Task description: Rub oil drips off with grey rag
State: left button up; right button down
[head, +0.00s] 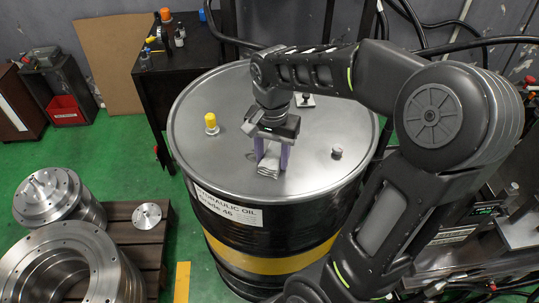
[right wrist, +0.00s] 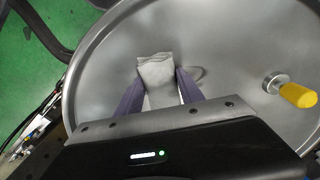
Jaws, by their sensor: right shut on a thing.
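The grey rag (head: 268,164) is between the purple fingers of my right gripper (head: 270,158), which is shut on it, low over the front half of the oil drum's lid (head: 225,115). In the right wrist view the folded rag (right wrist: 158,75) sticks out beyond the fingertips of the gripper (right wrist: 160,82). Its lower end appears to touch the lid; I cannot tell for certain. A faint curved mark (right wrist: 200,74) shows on the lid just right of the rag in the wrist view; I cannot tell whether it is oil. My left gripper is not in view.
A yellow-handled valve (head: 211,123) stands on the lid left of the gripper. A small metal cap (head: 337,152) is to the right, and a square fitting (head: 305,100) is behind. Machined metal parts (head: 62,196) lie on a pallet at left. A black table (head: 185,60) stands behind the drum.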

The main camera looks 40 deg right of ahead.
jog(key=shift+s+d, duration=0.1)
jog(key=shift+s, duration=0.05)
jog(key=shift+s+d, duration=0.55)
jog(key=shift+d, duration=0.2)
jog(key=shift+s+d, duration=0.5)
jog(key=shift+d, duration=0.2)
jog(key=shift+a+f, duration=0.1)
jog(key=shift+w+a, duration=0.6)
jog(key=shift+a, duration=0.15)
jog(key=shift+w+a, duration=0.55)
jog(key=shift+a, duration=0.2)
jog(key=shift+w+a+r+p, duration=0.2)
jog(key=shift+w+a+p, duration=0.2)
jog(key=shift+w+a, duration=0.95)
jog(key=shift+s+a, duration=0.1)
jog(key=shift+s, duration=0.1)
